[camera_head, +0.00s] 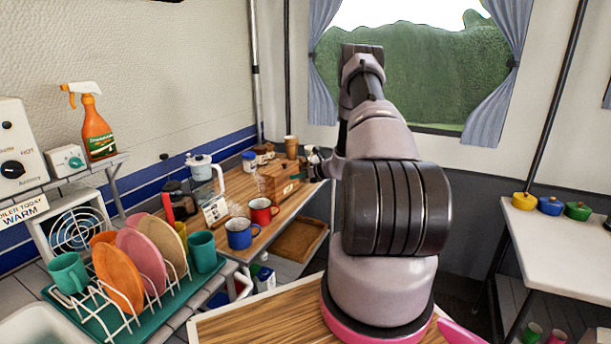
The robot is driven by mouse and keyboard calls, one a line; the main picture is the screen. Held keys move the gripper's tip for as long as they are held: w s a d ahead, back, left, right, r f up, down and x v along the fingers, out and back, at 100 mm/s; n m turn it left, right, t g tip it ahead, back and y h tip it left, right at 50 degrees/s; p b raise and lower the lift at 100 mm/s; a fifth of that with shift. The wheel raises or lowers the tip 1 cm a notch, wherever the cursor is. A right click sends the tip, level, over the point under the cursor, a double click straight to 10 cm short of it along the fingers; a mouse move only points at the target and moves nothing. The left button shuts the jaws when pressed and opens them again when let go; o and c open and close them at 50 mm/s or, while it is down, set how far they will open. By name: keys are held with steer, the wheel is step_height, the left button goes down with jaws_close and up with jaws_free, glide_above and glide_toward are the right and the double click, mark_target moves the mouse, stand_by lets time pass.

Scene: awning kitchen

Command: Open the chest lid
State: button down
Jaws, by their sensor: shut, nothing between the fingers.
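A small wooden chest (281,183) stands on the far wooden table, close to its right edge. My arm reaches away over the table, and my gripper (311,165) is at the right side of the chest, near its top. The gripper is small in the picture and partly hidden by my own arm. Its fingers are shut with nothing between them. I cannot tell whether they touch the chest. The lid looks down, but its edge is too small to make out clearly.
A blue mug (239,234), a red mug (262,212) and a white pot (200,168) stand left of the chest. A brown cup (291,146) stands behind it. A dish rack (134,285) with plates is at the near left. A white table (560,252) is at the right.

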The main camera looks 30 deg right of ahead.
mark_target(283, 169)
steer(key=shift+w+a+r, duration=0.15)
steer(key=shift+w+r, duration=0.55)
steer(key=shift+w, duration=0.1)
steer(key=shift+w+a+r, duration=0.15)
steer(key=shift+w+r, duration=0.5)
steer(key=shift+w, duration=0.1)
steer(key=shift+w+a+r+g, duration=0.1)
steer(key=shift+w+r+g, duration=0.1)
steer(key=shift+r+g, duration=0.15)
